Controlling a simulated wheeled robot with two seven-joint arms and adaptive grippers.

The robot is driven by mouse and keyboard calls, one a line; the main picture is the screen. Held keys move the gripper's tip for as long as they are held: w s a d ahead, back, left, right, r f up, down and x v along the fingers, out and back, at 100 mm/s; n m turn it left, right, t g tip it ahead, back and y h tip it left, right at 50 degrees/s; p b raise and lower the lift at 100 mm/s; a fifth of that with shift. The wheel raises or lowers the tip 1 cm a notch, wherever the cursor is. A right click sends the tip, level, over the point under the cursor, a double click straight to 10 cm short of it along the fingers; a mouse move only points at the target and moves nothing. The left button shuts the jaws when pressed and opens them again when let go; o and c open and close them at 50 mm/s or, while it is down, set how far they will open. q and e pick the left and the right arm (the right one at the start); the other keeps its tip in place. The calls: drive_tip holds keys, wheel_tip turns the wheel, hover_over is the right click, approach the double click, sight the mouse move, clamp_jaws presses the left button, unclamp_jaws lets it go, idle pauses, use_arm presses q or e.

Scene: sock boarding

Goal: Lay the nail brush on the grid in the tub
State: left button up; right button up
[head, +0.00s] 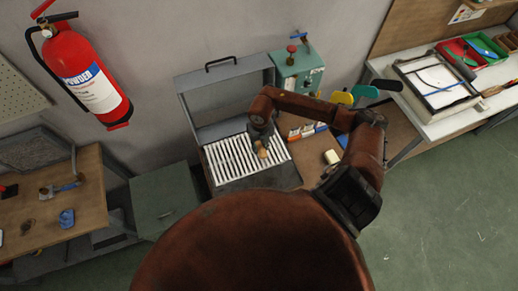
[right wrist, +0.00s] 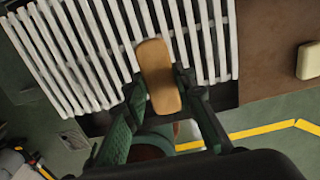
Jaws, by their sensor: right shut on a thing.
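The nail brush (right wrist: 158,75) shows as a tan, rounded block in the right wrist view. My right gripper (right wrist: 160,92) is shut on its near end and holds it over the white slatted grid (right wrist: 75,55). I cannot tell whether the brush touches the slats. In the head view the brush (head: 262,152) is small below my right gripper (head: 261,140), over the middle of the grid (head: 228,160). The grid lies in the grey tub (head: 232,100), whose lid stands open at the back. My left gripper is not in view.
A green machine (head: 300,72) stands behind the tub to the right. A pale block (head: 332,157) lies on the brown bench right of the tub. A wooden bench (head: 85,215) is at left and a fire extinguisher (head: 85,75) hangs on the wall.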

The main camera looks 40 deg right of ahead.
sight(259, 147)
drive_tip(key=shift+w+f, duration=0.45)
drive_tip(key=shift+f, duration=0.05)
wheel_tip(259, 147, down, 2)
drive_tip(key=shift+f+p, duration=0.1)
drive_tip(key=shift+p, duration=0.55)
drive_tip(key=shift+f, duration=0.45)
drive_tip(key=shift+f, duration=0.1)
drive_tip(key=o, duration=1.1)
drive_tip(key=shift+o, duration=0.2)
